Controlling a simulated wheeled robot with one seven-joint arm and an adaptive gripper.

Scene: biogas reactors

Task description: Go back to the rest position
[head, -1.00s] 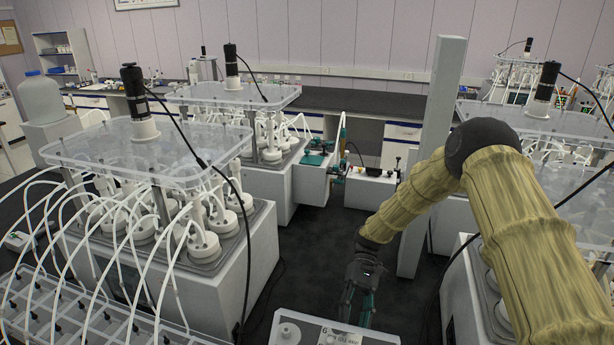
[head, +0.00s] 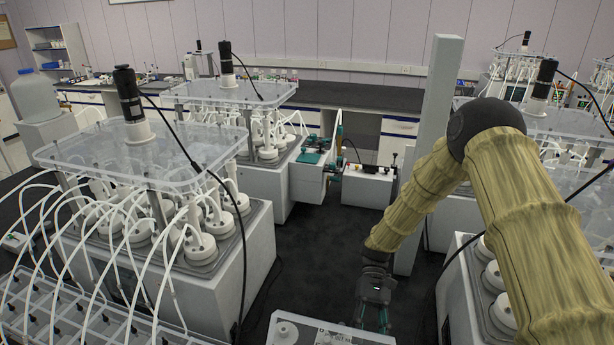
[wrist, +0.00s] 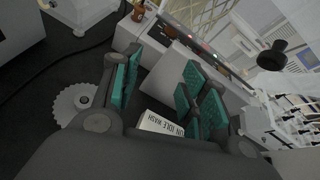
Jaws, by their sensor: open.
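My gripper (head: 370,318) hangs low at the end of my arm in the head view, just behind the right part of a white-topped unit at the bottom edge. In the wrist view my gripper (wrist: 158,90) shows its teal-padded fingers apart with nothing held between them. A white label (wrist: 162,125) with dark lettering shows beyond the gap between the fingers. A pale toothed disc (wrist: 75,104) lies left of the fingers.
A reactor bench (head: 185,285) with white tubing stands on the left. Another reactor unit (head: 470,300) is close on the right, beside my arm. A grey post (head: 437,140) rises behind my arm. Dark open floor (head: 310,235) lies between the benches.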

